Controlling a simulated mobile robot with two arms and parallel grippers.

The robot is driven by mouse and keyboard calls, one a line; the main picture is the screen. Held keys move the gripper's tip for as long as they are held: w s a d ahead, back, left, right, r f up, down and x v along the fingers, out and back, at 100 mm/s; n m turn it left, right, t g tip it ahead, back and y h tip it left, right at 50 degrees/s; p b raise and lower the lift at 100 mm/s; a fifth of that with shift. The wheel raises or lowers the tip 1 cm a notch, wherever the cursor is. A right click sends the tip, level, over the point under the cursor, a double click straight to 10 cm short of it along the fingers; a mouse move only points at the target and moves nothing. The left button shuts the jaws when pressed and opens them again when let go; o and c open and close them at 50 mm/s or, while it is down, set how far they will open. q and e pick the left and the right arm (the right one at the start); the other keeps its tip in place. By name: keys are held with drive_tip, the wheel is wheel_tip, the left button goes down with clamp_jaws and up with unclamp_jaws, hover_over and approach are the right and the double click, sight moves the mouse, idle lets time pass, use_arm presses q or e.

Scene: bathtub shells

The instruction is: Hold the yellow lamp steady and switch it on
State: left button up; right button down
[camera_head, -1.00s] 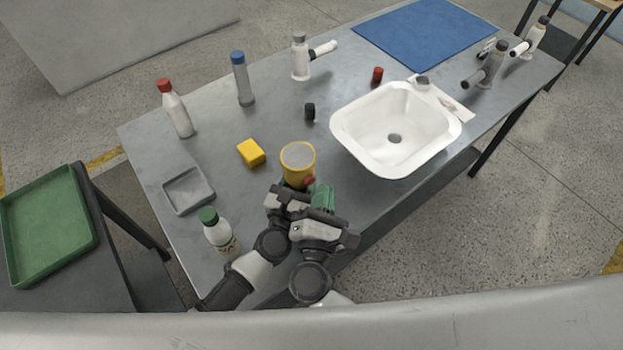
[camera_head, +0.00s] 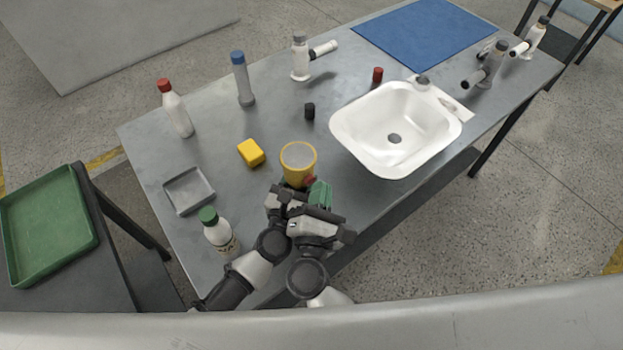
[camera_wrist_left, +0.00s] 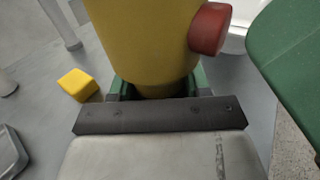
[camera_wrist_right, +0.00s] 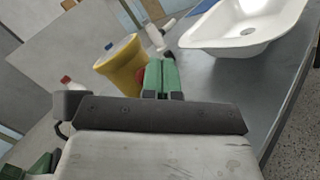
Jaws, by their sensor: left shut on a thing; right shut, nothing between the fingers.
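The yellow lamp (camera_head: 298,168) stands near the front edge of the grey table, its pale round face up. In the left wrist view the lamp body (camera_wrist_left: 145,40) fills the middle, with a red knob (camera_wrist_left: 209,28) on its side. My left gripper (camera_wrist_left: 155,88) is shut on the lamp's lower part. My right gripper (camera_head: 318,192) is shut and empty, its green fingers close beside the lamp on the knob's side. In the right wrist view the fingers (camera_wrist_right: 161,75) overlap the knob's edge; I cannot tell whether they touch it.
A white sink (camera_head: 350,150) lies to the right. A black cap (camera_head: 309,111) stands behind the lamp.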

drive_tip(key=shift+w+a, duration=0.35)
drive_tip(key=shift+w, duration=0.3)
idle(0.6)
drive_tip(key=shift+s+d, duration=0.1)
idle(0.5)
drive_tip(key=shift+s+d+r, duration=0.1)
drive_tip(key=shift+s+d, duration=0.5)
drive_tip(key=shift+s, duration=0.15)
drive_tip(key=shift+s, duration=0.1)
drive_tip(key=shift+s+d, duration=0.45)
drive_tip(key=shift+s, duration=0.25)
drive_tip(key=shift+s+d, duration=0.4)
drive_tip(key=shift+s, duration=0.25)
drive_tip(key=shift+s+d, duration=0.45)
drive_tip(key=shift+s, duration=0.25)
idle(0.5)
